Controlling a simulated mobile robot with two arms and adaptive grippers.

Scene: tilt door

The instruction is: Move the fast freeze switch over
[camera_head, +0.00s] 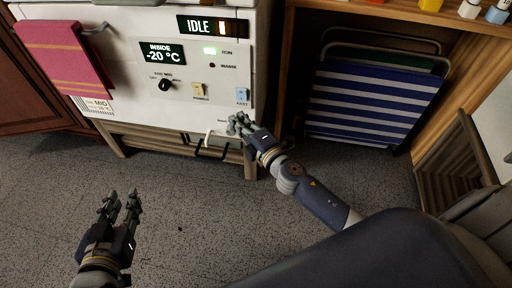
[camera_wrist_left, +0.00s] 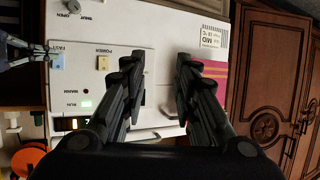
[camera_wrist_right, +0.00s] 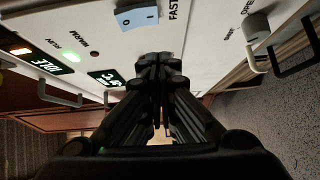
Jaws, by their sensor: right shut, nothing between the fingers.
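The fast freeze switch (camera_head: 242,94) is a light blue rocker low on the right of the white freezer's front panel. It is large in the right wrist view (camera_wrist_right: 137,16), with 0 and I marks and a "FAST" label. I cannot tell which side is pressed in. My right gripper (camera_head: 238,124) is shut and empty, a little below the switch in the head view. In the right wrist view its closed fingertips (camera_wrist_right: 160,62) sit just under the switch, seemingly apart from it. My left gripper (camera_head: 120,200) is open and empty, low over the floor at left.
The freezer panel (camera_head: 140,82) also has a cream power switch (camera_head: 197,90), a black knob (camera_head: 165,85) and a display reading IDLE (camera_head: 212,26). A pink towel (camera_head: 65,50) hangs at left. A striped folded chair (camera_head: 370,100) stands at right. The floor in front is clear.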

